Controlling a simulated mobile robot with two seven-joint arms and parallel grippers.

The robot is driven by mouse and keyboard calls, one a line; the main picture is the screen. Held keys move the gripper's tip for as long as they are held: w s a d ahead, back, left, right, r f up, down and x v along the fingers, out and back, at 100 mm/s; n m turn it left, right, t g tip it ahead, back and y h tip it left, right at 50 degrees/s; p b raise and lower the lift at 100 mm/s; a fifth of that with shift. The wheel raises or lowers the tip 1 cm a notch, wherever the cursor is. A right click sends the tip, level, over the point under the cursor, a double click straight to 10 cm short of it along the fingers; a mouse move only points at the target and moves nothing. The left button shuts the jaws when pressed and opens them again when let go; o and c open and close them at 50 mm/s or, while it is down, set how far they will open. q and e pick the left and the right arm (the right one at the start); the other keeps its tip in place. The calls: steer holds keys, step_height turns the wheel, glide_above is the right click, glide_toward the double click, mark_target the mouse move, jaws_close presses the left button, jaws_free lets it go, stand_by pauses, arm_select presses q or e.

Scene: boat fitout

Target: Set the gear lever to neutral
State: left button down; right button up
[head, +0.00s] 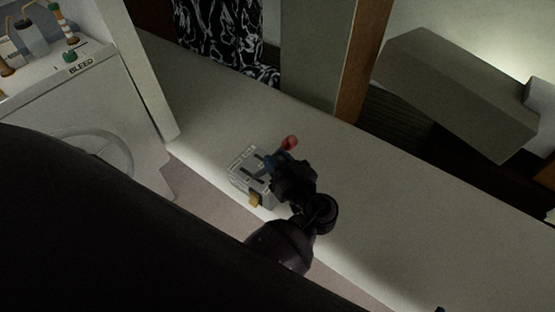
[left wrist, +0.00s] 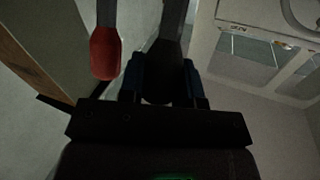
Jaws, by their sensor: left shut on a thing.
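A small grey control box (head: 243,170) with slots in its top sits on the pale ledge. It carries a lever with a red knob (head: 290,142), which also shows in the left wrist view (left wrist: 105,53). My left gripper (head: 275,164) is over the box, with its blue fingers shut on a second, dark-knobbed lever (left wrist: 168,50), beside the red one and apart from it. In the head view the gripper hides this dark lever. I cannot read the box's markings, so the lever's exact position is unclear. My right gripper is not in view.
A white unit with a BLEED label (head: 80,66) and a round lid (head: 95,155) stands at the left. A grey box-shaped block (head: 455,95) is at the upper right. The pale ledge (head: 400,190) right of the gripper is clear. A wooden post (head: 362,65) rises behind.

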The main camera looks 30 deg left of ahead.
arm_select(q)
steer(key=shift+a, duration=0.1)
steer(key=shift+w+a+r+h, duration=0.1)
steer(key=shift+a+r+h, duration=0.35)
steer(key=shift+a, duration=0.25)
steer(key=w+a+r+b, duration=0.1)
steer(key=a, duration=0.7)
steer(key=shift+r+g+b, duration=0.3)
steer(key=shift+b, duration=0.05)
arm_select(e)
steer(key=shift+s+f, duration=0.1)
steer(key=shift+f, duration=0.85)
arm_select(q)
steer(key=shift+a, duration=0.1)
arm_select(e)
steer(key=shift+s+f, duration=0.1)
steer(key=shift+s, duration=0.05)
arm_select(q)
steer(key=c, duration=0.8)
jaws_free()
steer(key=shift+a, duration=0.1)
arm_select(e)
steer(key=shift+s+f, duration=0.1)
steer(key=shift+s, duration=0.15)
